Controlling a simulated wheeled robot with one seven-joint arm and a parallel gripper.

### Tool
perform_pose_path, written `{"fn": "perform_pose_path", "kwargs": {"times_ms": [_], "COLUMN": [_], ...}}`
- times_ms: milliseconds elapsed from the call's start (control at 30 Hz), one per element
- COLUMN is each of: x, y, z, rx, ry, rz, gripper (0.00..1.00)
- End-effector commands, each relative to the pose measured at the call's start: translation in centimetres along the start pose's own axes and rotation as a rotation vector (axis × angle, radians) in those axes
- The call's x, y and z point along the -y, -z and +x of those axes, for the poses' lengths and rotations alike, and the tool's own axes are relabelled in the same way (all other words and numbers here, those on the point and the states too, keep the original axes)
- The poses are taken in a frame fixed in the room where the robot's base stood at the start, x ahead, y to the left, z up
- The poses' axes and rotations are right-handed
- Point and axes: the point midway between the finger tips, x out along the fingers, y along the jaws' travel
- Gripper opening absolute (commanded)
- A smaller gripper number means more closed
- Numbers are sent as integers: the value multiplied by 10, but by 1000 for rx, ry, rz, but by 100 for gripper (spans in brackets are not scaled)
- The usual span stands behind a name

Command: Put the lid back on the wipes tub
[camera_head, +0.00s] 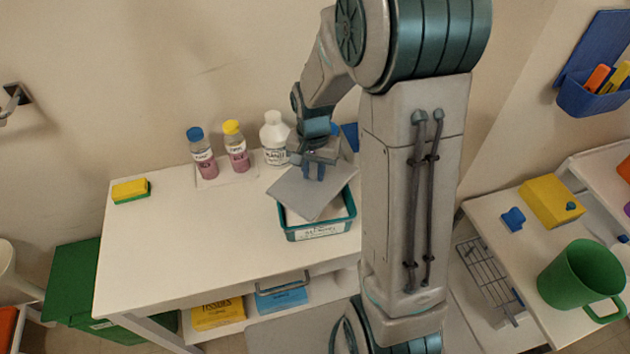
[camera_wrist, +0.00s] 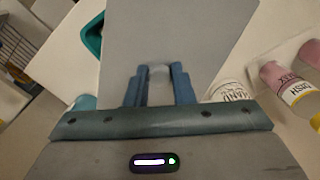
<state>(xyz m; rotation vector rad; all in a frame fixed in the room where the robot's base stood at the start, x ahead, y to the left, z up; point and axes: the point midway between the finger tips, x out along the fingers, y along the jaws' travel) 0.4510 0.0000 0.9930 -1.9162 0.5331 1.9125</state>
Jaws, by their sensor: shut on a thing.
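The wipes tub (camera_head: 318,231) is a teal open box with a white label on its front, standing on the white shelf top. The lid (camera_head: 310,195) is a flat grey panel held over the tub, turned and tilted relative to its rim. It covers much of the opening; part of the white inside shows below it. My gripper (camera_head: 314,172) is shut on the lid from above. In the wrist view the gripper (camera_wrist: 158,78) has its blue fingers closed on a small pale knob of the lid (camera_wrist: 185,30). A teal corner of the tub (camera_wrist: 93,36) shows beside the lid.
Two pink bottles (camera_head: 206,160) on a small tray and a white bottle (camera_head: 274,140) stand behind the tub to the left. A yellow-green sponge (camera_head: 131,190) lies at the far left. The shelf top (camera_head: 190,240) between is clear.

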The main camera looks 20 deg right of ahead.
Motion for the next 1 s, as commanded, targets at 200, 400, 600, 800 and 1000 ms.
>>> {"fn": "perform_pose_path", "kwargs": {"times_ms": [200, 400, 600, 800, 1000], "x": [-8, -9, -9, -9, -8], "y": [-16, -18, -18, -18, -18], "z": [-6, -4, 11, 31, 49], "rx": [-1, 2, 2, 2, 2], "ry": [1, -1, -1, -1, -1], "rz": [171, 193, 190, 189, 188], "gripper": [0, 0, 0, 0, 0]}}
